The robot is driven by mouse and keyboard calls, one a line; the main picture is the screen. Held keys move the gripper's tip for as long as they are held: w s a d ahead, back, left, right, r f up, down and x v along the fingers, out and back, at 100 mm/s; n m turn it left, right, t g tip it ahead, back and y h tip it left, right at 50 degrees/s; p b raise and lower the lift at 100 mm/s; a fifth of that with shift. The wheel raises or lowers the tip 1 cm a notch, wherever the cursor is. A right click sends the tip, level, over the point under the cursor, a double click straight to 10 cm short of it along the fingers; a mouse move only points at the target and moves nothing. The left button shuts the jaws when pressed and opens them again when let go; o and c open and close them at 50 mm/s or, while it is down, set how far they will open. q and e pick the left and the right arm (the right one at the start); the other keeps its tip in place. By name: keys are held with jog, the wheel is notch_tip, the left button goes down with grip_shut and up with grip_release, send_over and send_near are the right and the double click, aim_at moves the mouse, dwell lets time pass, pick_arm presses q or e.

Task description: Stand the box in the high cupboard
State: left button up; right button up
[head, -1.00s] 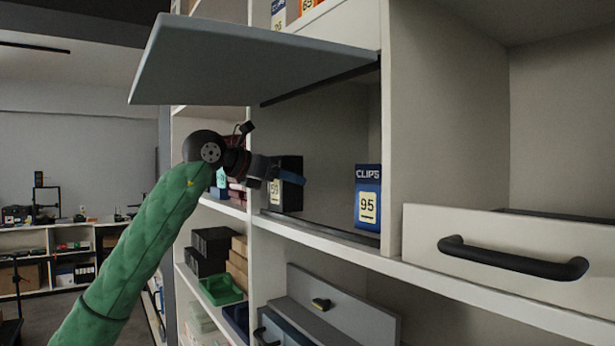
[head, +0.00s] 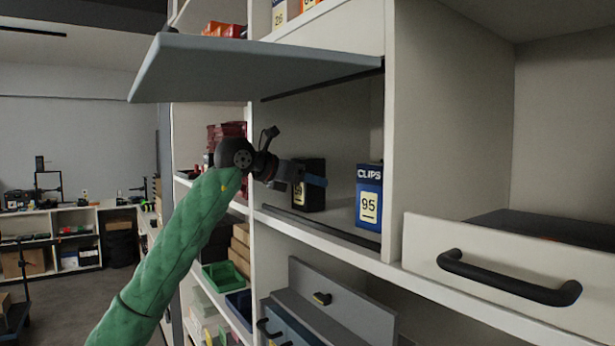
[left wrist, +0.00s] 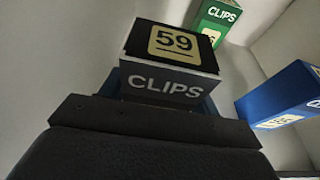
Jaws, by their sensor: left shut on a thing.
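The black box (head: 313,200) marked 59 is upright inside the open high cupboard (head: 335,130), left of centre. My left gripper (head: 304,181) is shut on it, reaching in from the left, and hides part of its label. In the left wrist view the black box (left wrist: 172,45) shows its 59 label and a grey CLIPS face beyond the dark gripper (left wrist: 155,112). I cannot tell whether its base touches the cupboard floor. My right gripper is not in view.
A blue CLIPS box (head: 369,197) marked 95 stands to the right in the cupboard. A green CLIPS box (left wrist: 217,20) shows farther off in the left wrist view. The raised flap door (head: 250,70) hangs over my arm. An open drawer (head: 500,262) juts out at right.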

pick_arm(q)
jog(key=shift+w+d, duration=0.1)
jog(key=shift+d, duration=0.1)
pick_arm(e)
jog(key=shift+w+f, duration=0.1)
pick_arm(q)
jog(key=shift+f, duration=0.1)
jog(key=o, duration=1.2)
jog(key=shift+a, duration=0.15)
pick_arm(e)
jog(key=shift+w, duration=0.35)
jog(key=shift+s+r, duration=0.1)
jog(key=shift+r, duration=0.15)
